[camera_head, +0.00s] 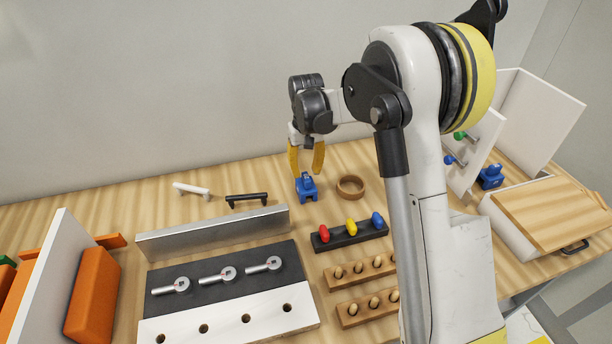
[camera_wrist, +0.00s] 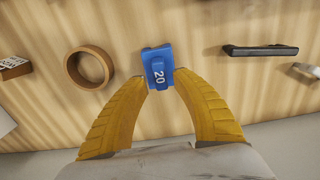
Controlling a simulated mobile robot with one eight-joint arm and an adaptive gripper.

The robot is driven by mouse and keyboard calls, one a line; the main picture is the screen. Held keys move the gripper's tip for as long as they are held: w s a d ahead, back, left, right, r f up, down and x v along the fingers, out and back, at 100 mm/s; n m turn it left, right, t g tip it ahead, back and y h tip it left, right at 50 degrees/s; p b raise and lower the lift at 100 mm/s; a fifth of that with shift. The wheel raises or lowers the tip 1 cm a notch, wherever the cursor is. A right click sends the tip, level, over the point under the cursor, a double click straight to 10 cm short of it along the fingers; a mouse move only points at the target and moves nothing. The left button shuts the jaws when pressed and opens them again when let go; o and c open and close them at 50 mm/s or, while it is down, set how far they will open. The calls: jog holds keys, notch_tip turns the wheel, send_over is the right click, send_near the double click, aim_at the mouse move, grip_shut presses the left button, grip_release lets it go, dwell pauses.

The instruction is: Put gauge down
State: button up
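A blue gauge marked 20 (camera_wrist: 157,70) stands on the wooden table near the back; in the head view the gauge (camera_head: 306,188) is directly below my gripper. My gripper (camera_head: 307,172) points down with its yellow fingers spread. In the wrist view my gripper (camera_wrist: 160,80) has its fingertips on either side of the gauge's near end, apart and wider than its raised narrow part. I see no clear grip on it.
A wooden ring (camera_head: 351,187) lies close right of the gauge. A black handle (camera_head: 246,198) and a white handle (camera_head: 191,190) lie to the left. A rack with coloured knobs (camera_head: 349,234) is in front. Another blue block (camera_head: 490,177) stands at the right.

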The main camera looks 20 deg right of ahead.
jog(key=s+r+t+p, duration=0.15)
jog(key=s+r, duration=0.35)
jog(key=r, duration=0.9)
jog(key=s+r+t, duration=0.2)
jog(key=s+t, duration=0.3)
jog(key=s, duration=1.9)
jog(key=shift+r+t, duration=0.15)
jog(key=shift+t, duration=0.2)
jog(key=shift+a, duration=0.1)
